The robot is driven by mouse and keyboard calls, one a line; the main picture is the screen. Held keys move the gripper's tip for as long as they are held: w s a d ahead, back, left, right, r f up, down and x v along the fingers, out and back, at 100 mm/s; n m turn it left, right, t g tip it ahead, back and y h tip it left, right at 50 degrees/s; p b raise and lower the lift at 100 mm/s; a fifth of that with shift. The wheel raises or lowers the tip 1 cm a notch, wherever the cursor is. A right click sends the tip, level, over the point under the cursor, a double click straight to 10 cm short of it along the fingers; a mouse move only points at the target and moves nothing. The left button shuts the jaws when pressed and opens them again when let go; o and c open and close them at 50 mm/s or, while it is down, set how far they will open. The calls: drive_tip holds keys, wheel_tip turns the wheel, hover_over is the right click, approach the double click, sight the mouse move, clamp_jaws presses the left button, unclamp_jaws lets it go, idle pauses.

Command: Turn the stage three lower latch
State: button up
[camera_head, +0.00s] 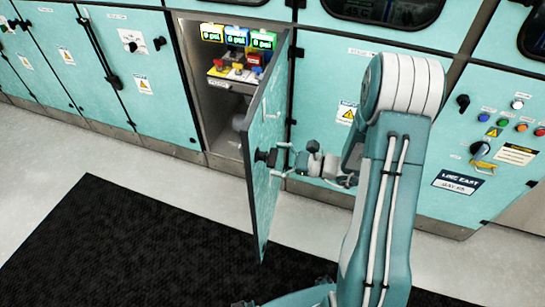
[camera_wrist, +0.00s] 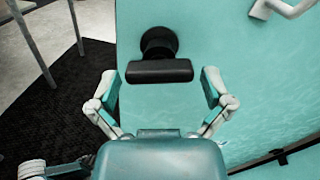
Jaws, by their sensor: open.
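A black latch (camera_head: 266,157) sits on the teal door (camera_head: 264,205), which stands swung open from its cabinet. In the wrist view the latch (camera_wrist: 160,71) has a round base and a bar lying about level across the picture. My gripper (camera_head: 281,161) is at the door's face, close to the latch. In the wrist view my gripper (camera_wrist: 160,88) is open and empty, with one finger on each side of the bar and a gap at both ends. Whether the fingertips reach the bar's depth is unclear. No label for stage three is readable.
The open cabinet holds lit displays (camera_head: 236,36) and red and yellow parts (camera_head: 238,70). A pale handle (camera_wrist: 285,6) is on the door near my gripper. A panel with buttons (camera_head: 502,122) is at right. A black mat (camera_head: 110,240) covers the floor in front.

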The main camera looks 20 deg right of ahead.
drive_tip(key=shift+w+a, duration=0.25)
drive_tip(key=shift+a, duration=0.2)
drive_tip(key=c, duration=0.9)
drive_tip(key=shift+m, duration=1.5)
